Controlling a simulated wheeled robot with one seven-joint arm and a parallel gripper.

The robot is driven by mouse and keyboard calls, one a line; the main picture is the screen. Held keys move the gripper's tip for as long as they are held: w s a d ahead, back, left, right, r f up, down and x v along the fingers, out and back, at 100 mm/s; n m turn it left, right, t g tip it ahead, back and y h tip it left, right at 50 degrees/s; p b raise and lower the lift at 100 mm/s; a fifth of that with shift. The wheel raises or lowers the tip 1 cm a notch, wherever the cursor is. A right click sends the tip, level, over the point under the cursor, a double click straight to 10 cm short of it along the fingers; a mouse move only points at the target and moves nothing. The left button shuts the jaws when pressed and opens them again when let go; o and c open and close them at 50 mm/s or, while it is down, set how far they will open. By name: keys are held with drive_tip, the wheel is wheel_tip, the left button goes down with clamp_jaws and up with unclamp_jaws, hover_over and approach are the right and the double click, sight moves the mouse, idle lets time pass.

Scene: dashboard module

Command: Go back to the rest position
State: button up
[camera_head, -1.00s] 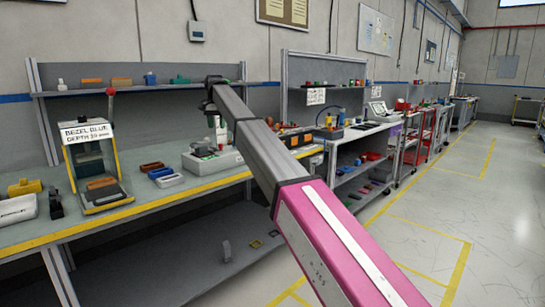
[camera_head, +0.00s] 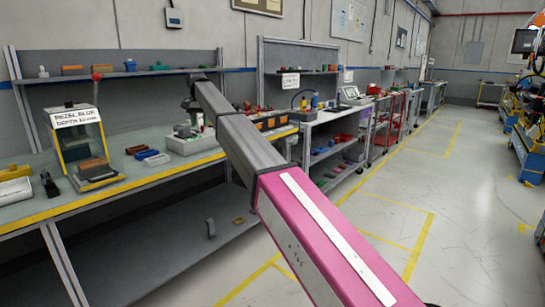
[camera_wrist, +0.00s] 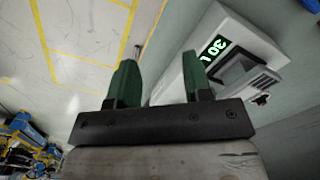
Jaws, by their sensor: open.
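My gripper (camera_wrist: 157,80) shows in the wrist view with two green fingers apart and nothing between them. Past the fingers is a pale device with a green lit display (camera_wrist: 214,48), on or by the bench surface. In the head view my arm reaches from the lower right up to the workbench, and its end is over the bench near a grey-white box (camera_head: 196,143). The fingers are not clear there.
The workbench (camera_head: 120,191) has a yellow front edge. On it stand a press-like fixture with a sign (camera_head: 75,117), and orange, blue and white pieces (camera_head: 147,155). A shelf (camera_head: 120,74) with small parts runs behind. The floor aisle (camera_head: 455,190) at right is clear.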

drive_tip(key=s+d+f, duration=0.3)
drive_tip(key=d+f, duration=0.7)
drive_tip(key=s+d+f, duration=0.4)
drive_tip(key=d+f, duration=0.5)
drive_tip(key=f, duration=0.1)
drive_tip(key=s+d+f, duration=0.3)
drive_tip(key=d+f, duration=0.7)
drive_tip(key=f, duration=0.1)
drive_tip(key=s+d+f, duration=0.8)
drive_tip(key=s+d, duration=0.3)
drive_tip(key=s, duration=0.1)
drive_tip(key=s+d+f+n, duration=0.1)
drive_tip(key=s+d+f, duration=0.8)
drive_tip(key=s+d, duration=0.2)
drive_tip(key=shift+s, duration=1.25)
